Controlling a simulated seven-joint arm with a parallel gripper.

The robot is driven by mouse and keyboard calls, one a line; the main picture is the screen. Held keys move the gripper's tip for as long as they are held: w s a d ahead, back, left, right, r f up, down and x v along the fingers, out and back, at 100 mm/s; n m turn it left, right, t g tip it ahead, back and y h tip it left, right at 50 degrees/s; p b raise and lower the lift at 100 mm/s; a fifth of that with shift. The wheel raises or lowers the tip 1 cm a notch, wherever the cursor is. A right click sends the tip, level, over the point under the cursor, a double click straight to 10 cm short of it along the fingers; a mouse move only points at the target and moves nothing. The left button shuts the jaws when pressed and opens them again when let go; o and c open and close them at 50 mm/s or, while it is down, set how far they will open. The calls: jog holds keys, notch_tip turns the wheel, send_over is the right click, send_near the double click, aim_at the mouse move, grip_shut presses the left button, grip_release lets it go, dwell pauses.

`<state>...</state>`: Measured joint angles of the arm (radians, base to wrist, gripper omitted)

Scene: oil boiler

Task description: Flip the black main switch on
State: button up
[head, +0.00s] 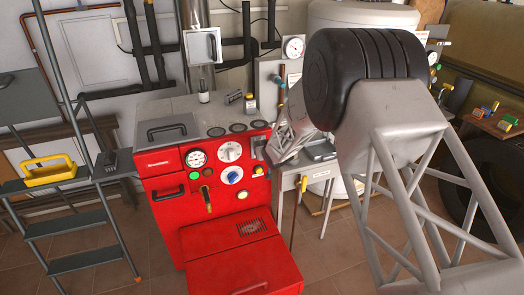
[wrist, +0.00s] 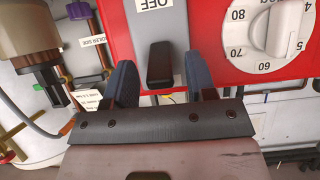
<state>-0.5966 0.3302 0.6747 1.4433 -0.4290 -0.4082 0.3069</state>
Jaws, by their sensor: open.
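The black main switch (wrist: 160,65) sits on the boiler's red panel in the wrist view, below an upside-down "OFF" label (wrist: 152,4). My gripper (wrist: 162,82) is open, its two dark fingers on either side of the switch in the picture, with gaps to both. Whether the fingers touch the panel is unclear. In the head view, my gripper (head: 262,150) is at the right edge of the red boiler (head: 165,215), small and partly hidden by my arm. The switch cannot be made out there.
A white temperature dial (wrist: 268,35) is right of the switch in the wrist view. In the head view, a stepladder (head: 85,220) with a yellow tray (head: 50,172) stands left of the boiler.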

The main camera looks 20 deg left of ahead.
jog(key=v, duration=0.6)
jog(key=shift+s+d+r, duration=0.15)
jog(key=shift+s, duration=0.05)
dwell(0.6)
jog(key=s+d+r+m+h, duration=0.25)
jog(key=d+r, duration=0.65)
jog(key=d, duration=0.5)
jog(key=s+d+r+m+h, duration=0.1)
jog(key=s+d+r+h, duration=0.2)
jog(key=d+r, duration=0.8)
jog(key=s+d+r+m+g+h, duration=0.1)
jog(key=s+d+r, duration=0.1)
jog(key=s+d, duration=0.55)
jog(key=s+d+r+m+g+h, duration=0.15)
jog(key=s+d, duration=0.35)
jog(key=d, duration=0.5)
jog(key=s+d+m+g, duration=0.1)
jog(key=s+d, duration=0.3)
jog(key=s, duration=0.6)
jog(key=s+d+r+m+g, duration=0.1)
jog(key=s+d, duration=0.3)
jog(key=s, duration=0.6)
jog(key=s+d+r+m+g+h, duration=0.1)
jog(key=s+d, duration=0.4)
jog(key=s, duration=0.5)
jog(key=shift+s+g, duration=0.15)
jog(key=shift+g, duration=0.2)
